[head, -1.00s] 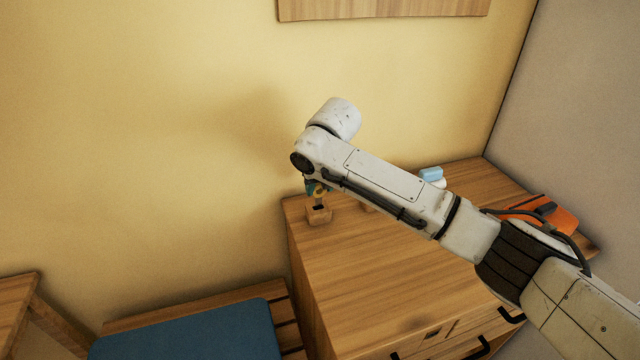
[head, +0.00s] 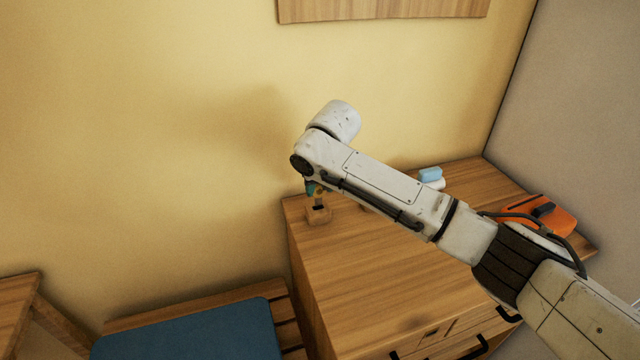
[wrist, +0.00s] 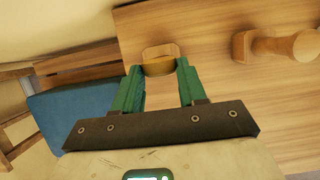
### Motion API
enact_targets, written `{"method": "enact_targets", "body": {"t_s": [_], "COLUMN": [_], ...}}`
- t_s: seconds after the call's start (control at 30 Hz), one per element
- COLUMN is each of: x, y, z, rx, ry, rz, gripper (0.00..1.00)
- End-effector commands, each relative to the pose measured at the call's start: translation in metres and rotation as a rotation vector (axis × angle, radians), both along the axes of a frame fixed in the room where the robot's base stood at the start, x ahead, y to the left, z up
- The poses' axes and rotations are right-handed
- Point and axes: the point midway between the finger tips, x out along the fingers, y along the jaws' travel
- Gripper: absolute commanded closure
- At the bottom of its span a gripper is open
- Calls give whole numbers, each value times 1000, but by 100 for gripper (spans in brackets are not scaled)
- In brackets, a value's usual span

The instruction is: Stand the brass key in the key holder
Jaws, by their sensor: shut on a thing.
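The brass key (wrist: 159,69) is between the green fingertips of my gripper (wrist: 157,75) in the wrist view, its rounded head facing the camera. My gripper is shut on it. The wooden key holder (head: 318,216) stands at the back left corner of the dresser top in the head view. The key is right over the holder there, partly hidden by my arm. The holder's block also shows just beyond the key in the wrist view (wrist: 157,50). I cannot tell whether the key's lower end is inside the slot.
A turned wooden piece (wrist: 282,46) lies or stands right of the holder in the wrist view. A blue-and-white item (head: 431,178) and an orange item (head: 541,213) are farther right on the dresser (head: 350,275). A blue-cushioned bench (head: 190,335) is at left below.

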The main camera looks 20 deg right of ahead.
Motion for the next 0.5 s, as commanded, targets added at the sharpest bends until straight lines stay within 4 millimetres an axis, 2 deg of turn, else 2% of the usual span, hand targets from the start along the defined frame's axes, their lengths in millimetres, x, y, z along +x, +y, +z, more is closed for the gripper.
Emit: {"method": "enact_targets", "body": {"t_s": [0.5], "x": [0], "y": [0], "z": [-4], "rx": [1], "ry": [1], "rz": [0], "gripper": [93]}}
